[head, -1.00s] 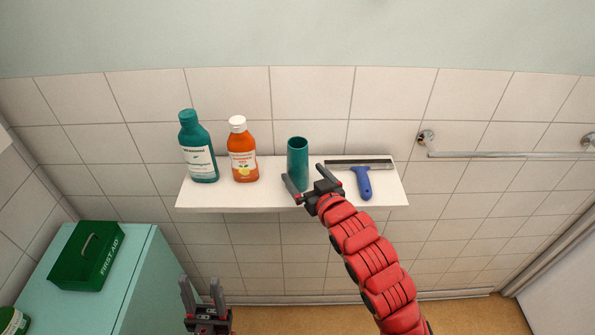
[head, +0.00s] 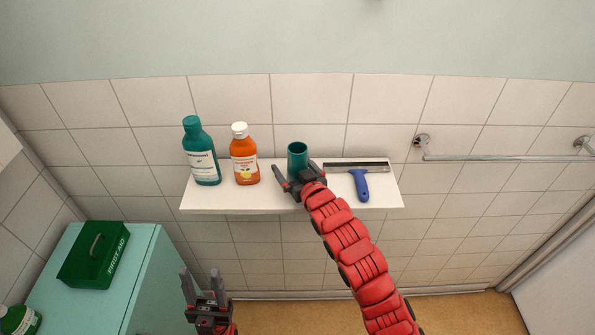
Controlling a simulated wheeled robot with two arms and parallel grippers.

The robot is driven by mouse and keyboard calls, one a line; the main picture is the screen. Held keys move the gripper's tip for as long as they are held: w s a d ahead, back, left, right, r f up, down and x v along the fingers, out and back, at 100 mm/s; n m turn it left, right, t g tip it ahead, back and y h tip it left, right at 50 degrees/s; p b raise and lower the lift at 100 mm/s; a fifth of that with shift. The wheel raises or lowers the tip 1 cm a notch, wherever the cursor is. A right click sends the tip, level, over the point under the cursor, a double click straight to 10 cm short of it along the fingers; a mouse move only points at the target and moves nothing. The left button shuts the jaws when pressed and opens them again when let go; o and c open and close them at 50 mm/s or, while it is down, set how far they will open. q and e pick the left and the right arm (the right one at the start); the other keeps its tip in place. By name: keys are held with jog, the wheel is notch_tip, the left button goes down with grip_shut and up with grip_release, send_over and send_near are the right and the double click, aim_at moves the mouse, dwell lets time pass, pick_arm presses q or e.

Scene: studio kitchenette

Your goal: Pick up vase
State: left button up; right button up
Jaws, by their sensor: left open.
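The vase (head: 298,160) is a teal, open-topped cylinder standing upright on the white shelf (head: 230,203). My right gripper (head: 297,172), on the red segmented arm coming up from the lower right, is at the vase. Its fingers are spread, one on each side, with a gap visible on the left. The gripper hides the vase's lower part, so I cannot tell whether it touches. My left gripper (head: 201,282) is low at the lower left, below the shelf, with its fingers apart and empty.
On the shelf, a teal bottle (head: 202,160) and an orange bottle (head: 244,163) stand left of the vase. A blue-handled squeegee (head: 361,184) lies to the right. A green first aid box (head: 93,255) sits on a teal cabinet. A rail (head: 500,157) is on the wall at right.

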aim_at(294, 158)
grip_shut()
jog(key=shift+r, duration=0.2)
dwell(0.4)
jog(key=shift+r+b, duration=1.3)
jog(key=shift+r, duration=0.1)
jog(key=shift+s+d+r, duration=0.15)
jog(key=shift+s+r, duration=0.05)
jog(key=b+v, duration=0.1)
jog(key=v, duration=0.1)
jog(key=b+v, duration=0.1)
jog(key=v, duration=0.1)
jog(key=d+b+v, duration=0.1)
jog(key=v, duration=0.2)
jog(key=shift+f, duration=0.35)
jog(key=d+f+p+v, duration=0.1)
jog(key=p+v, duration=0.6)
jog(key=p, duration=0.5)
jog(key=shift+s+d+r, duration=0.25)
jog(key=shift+r, duration=0.05)
